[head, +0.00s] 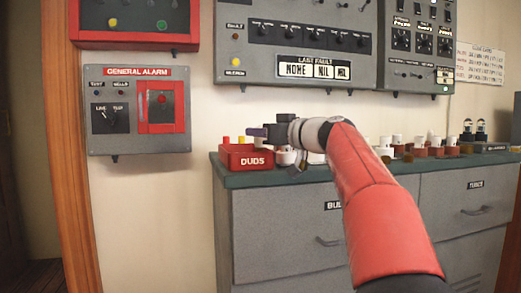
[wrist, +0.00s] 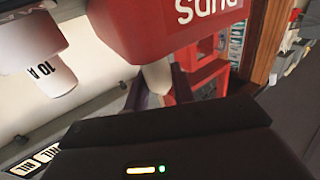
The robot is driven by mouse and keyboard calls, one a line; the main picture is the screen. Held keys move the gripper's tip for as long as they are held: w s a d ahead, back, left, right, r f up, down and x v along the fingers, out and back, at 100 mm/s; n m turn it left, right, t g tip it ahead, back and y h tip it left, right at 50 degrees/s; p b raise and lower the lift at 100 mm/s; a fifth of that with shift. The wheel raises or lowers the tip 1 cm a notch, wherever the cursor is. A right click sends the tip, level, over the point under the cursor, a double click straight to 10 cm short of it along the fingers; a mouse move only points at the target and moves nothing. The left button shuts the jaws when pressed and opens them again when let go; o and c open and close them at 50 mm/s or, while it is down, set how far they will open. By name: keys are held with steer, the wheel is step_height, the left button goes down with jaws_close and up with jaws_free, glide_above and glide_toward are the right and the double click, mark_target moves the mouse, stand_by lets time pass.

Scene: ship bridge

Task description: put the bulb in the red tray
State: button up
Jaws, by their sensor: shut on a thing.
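The red tray (head: 250,162), labelled DUDS, stands on the left end of the cabinet top in the head view. It also shows upside down and large in the wrist view (wrist: 150,38). My gripper (head: 258,132) is over the tray, its fingers pointing left. In the wrist view my gripper (wrist: 158,88) is shut on a pale bulb (wrist: 156,76), which sits between the dark purple fingers and is partly hidden by the tray wall and gripper body. I cannot make out the bulb in the head view.
Small red and yellow-topped items (head: 240,139) show at the tray's back. A white fuse marked 10 A (wrist: 52,75) is close by in the wrist view. Several white-topped parts (head: 384,148) stand along the cabinet top (head: 222,176). Wall panels (head: 295,45) are behind and above.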

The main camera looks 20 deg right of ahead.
steer(key=shift+f, duration=1.3)
steer(key=shift+f+b, duration=0.1)
steer(key=shift+b, duration=0.25)
steer(key=o, duration=0.9)
steer(key=shift+o, duration=0.2)
steer(key=b+v, duration=0.2)
steer(key=v, duration=1)
